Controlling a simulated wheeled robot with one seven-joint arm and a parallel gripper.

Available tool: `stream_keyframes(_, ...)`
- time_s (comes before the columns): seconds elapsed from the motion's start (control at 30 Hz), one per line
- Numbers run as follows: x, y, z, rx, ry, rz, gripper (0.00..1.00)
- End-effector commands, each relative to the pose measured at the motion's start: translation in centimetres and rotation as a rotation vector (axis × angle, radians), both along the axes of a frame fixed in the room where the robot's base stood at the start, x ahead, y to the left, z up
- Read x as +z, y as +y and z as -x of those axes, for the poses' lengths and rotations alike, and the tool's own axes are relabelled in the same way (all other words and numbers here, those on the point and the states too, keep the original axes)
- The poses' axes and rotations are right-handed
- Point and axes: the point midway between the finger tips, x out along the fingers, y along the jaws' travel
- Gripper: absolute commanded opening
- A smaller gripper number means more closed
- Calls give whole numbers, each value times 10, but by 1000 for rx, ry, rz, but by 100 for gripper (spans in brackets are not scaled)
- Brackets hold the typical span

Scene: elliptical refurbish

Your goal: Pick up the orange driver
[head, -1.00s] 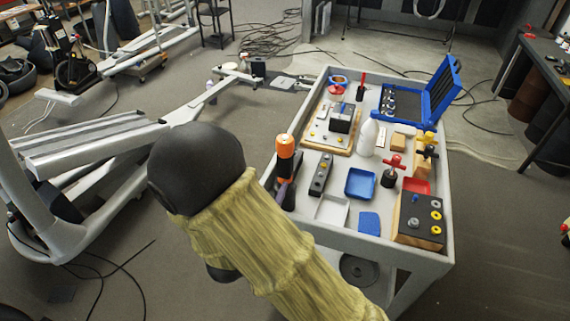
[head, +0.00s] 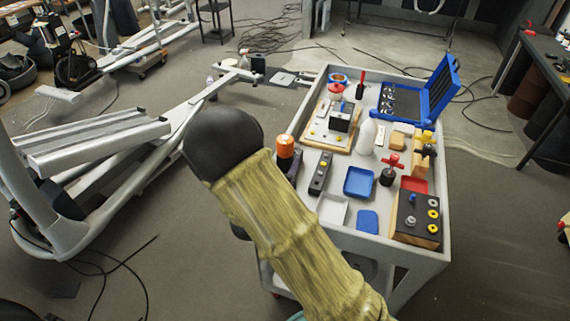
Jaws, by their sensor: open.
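The orange driver (head: 286,147) stands at the left edge of the grey cart, its orange end up and a dark part below it. The black rounded end of my arm (head: 222,143) and its yellowish sleeve are in front and to the left, and they cover the lower part of the driver. The fingers of my gripper do not show; they are hidden behind the arm. I cannot tell whether they touch the driver.
The grey cart (head: 405,252) holds a black bar tool (head: 321,174), a blue tray (head: 359,181), a white tray (head: 332,210), a white bottle (head: 367,137), a red-handled tool (head: 390,168) and an open blue case (head: 430,97). A grey frame (head: 100,145) stands on the floor to the left.

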Motion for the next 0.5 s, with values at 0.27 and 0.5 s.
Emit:
stream_keyframes(0.27,-1,-19,-35,-3,-1,0,64)
stream_keyframes(0.5,-3,-21,-42,-1,-1,0,64)
